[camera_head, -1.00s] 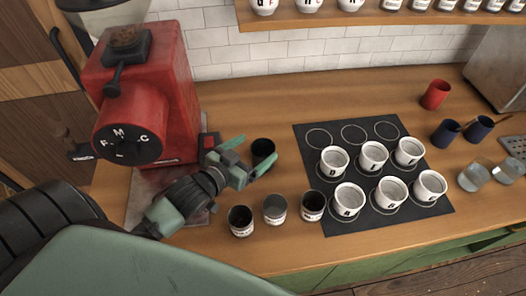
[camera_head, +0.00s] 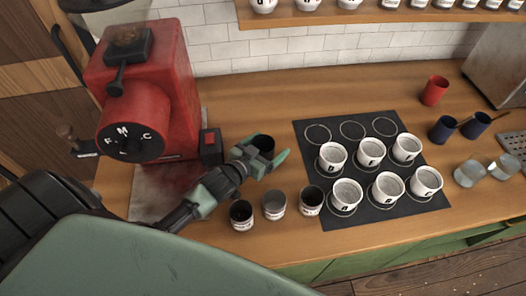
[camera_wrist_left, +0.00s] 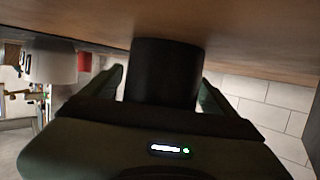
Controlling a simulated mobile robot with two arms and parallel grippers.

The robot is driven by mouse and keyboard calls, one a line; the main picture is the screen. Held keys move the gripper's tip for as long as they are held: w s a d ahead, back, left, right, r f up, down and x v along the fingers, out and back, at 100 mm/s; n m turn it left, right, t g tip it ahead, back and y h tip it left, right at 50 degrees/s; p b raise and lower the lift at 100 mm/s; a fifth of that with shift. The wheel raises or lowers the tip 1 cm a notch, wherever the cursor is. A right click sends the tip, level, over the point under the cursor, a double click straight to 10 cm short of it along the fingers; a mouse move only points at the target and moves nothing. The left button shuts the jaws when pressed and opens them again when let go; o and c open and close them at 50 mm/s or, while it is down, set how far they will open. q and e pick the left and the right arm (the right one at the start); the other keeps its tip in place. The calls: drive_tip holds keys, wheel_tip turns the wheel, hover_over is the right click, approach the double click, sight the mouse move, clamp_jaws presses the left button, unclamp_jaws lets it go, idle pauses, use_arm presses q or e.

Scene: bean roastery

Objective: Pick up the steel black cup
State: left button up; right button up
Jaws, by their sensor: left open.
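The black cup (camera_head: 262,143) stands on the wooden counter, right of the red grinder. In the left wrist view the dark cup (camera_wrist_left: 163,72) fills the middle, between the two fingers. My left gripper (camera_head: 264,160) is open, with its fingers on either side of the cup; it also shows in the left wrist view (camera_wrist_left: 162,90). I cannot tell whether a finger touches the cup. Part of the cup is hidden behind the gripper in the head view. My right gripper is not in view.
A red grinder (camera_head: 150,90) stands left of the cup. Three small labelled containers, one of them grey (camera_head: 274,204), stand in front of it. A dark mat (camera_head: 326,221) with several white cups lies to the right. The counter (camera_head: 260,90) behind the cup is clear.

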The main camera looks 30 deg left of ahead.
use_arm(q)
drive_tip(key=c, duration=1.5)
drive_tip(key=shift+r, duration=0.1)
drive_tip(key=shift+c, duration=0.2)
